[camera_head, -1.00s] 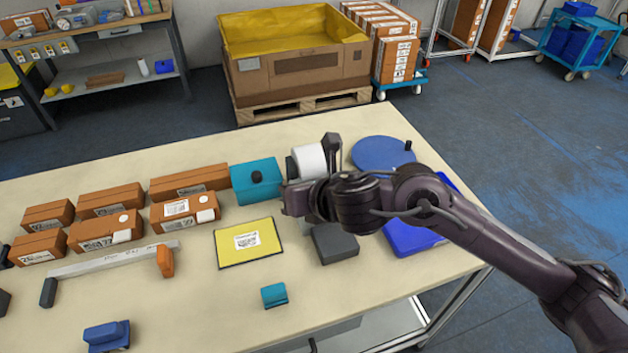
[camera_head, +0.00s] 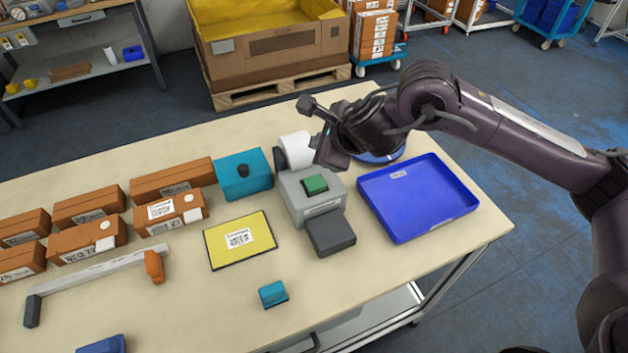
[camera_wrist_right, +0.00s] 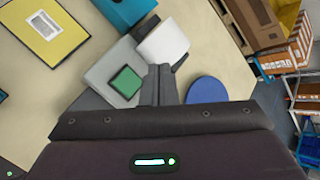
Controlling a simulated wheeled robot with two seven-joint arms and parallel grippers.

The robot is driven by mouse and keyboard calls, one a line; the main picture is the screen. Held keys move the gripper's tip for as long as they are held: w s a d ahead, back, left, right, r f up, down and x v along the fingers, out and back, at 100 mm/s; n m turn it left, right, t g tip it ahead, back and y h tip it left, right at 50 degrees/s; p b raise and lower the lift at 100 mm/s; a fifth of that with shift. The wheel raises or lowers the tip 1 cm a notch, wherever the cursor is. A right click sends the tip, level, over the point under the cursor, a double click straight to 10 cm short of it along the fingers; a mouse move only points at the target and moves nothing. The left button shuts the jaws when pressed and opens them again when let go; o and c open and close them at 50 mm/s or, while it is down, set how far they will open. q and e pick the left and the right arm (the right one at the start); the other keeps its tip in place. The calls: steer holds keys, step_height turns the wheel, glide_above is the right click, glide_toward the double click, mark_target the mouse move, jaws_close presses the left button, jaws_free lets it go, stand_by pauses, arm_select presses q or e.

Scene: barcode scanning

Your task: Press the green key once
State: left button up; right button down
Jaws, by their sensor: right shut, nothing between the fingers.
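The green key (camera_head: 315,185) sits on top of a grey box-shaped device (camera_head: 298,205) on the table. It also shows in the right wrist view (camera_wrist_right: 126,82), to the left of my fingers. A white roll (camera_head: 296,150) is at the back of the device. My right gripper (camera_head: 325,160) is shut and empty, just above and behind the key in the head view, and apart from it. Its closed fingers show in the right wrist view (camera_wrist_right: 159,84). My left gripper is not in view.
A dark grey block (camera_head: 331,235) stands in front of the device. A blue tray (camera_head: 440,215) lies to its right and a teal box (camera_head: 243,178) to its left. A yellow mat (camera_head: 225,250) with a barcode label and several brown boxes (camera_head: 170,208) lie further left.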

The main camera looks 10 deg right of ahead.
steer(key=b, duration=0.6)
glide_above(313, 180)
steer(key=s, duration=0.2)
steer(key=f, duration=0.7)
steer(key=shift+w+d+f, duration=0.1)
steer(key=shift+d+f, duration=0.25)
steer(key=shift+f, duration=0.05)
steer(key=shift+f+b, duration=0.35)
steer(key=shift+f, duration=0.15)
stand_by(0.4)
steer(key=shift+f+b, duration=0.4)
steer(key=shift+b, duration=0.2)
steer(key=shift+f+b, duration=0.7)
steer(key=shift+b, duration=0.1)
stand_by(0.6)
steer(key=shift+r, duration=0.15)
steer(key=shift+r+p, duration=0.65)
steer(key=shift+r, duration=0.3)
